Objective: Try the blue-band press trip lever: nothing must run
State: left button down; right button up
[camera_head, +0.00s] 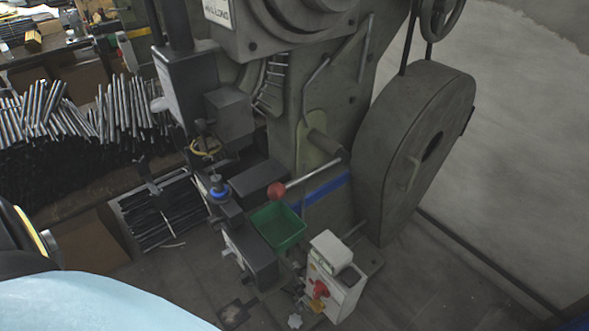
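The press (330,120) is a large grey-green machine with a blue band (325,190) low on its frame. Its trip lever (310,176) is a bare metal rod ending in a red ball knob (277,192), sloping down to the left from the frame. Nothing touches the knob. A pale control box (341,290) stands below, with a red switch handle (321,289) and a small yellow piece (315,305) beside it; I cannot tell what that piece is. The round wheel guard (415,150) is at right. Neither gripper shows in the head view.
A green bin (279,226) sits just below the knob. Bundles of metal rods (125,110) and a crate of dark rods (165,215) stand at left. A handwheel (440,15) is at top right. The pale floor (520,140) at right is clear.

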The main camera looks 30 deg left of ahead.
aim_at(276, 191)
jog(key=z, duration=0.1)
jog(key=i, duration=0.05)
jog(key=u, duration=1.3)
